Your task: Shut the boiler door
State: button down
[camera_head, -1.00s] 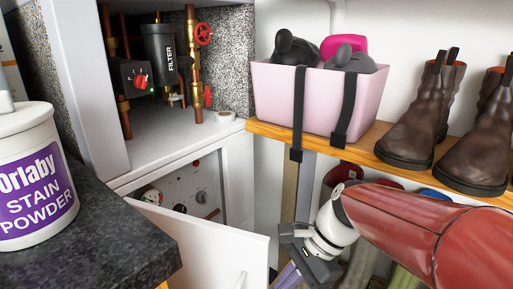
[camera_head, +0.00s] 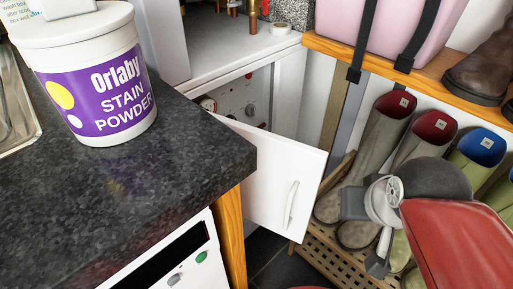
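The white boiler door (camera_head: 268,178) stands open in the middle of the view, swung out towards me. It has a pale vertical handle (camera_head: 291,204) near its free edge. Behind it is the boiler's control panel (camera_head: 239,105) with dials, partly hidden by the door. My gripper (camera_head: 362,232) is at the right of the door, apart from the handle in the picture, in front of the boots. Its fingers are small and turned so that I cannot tell whether they are open or shut.
A dark worktop (camera_head: 120,180) with a stain powder tub (camera_head: 95,75) juts out left of the door. A wooden shelf (camera_head: 420,75) with a pink tub (camera_head: 400,25) is above right. Wellies (camera_head: 370,150) stand on a slatted rack (camera_head: 330,255) behind my gripper.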

aim_at(280, 197)
jog(key=k+j, duration=0.3)
jog(key=k, duration=0.2)
jog(key=k+j+z, duration=0.15)
jog(key=k+j, duration=0.15)
jog(key=k, duration=0.15)
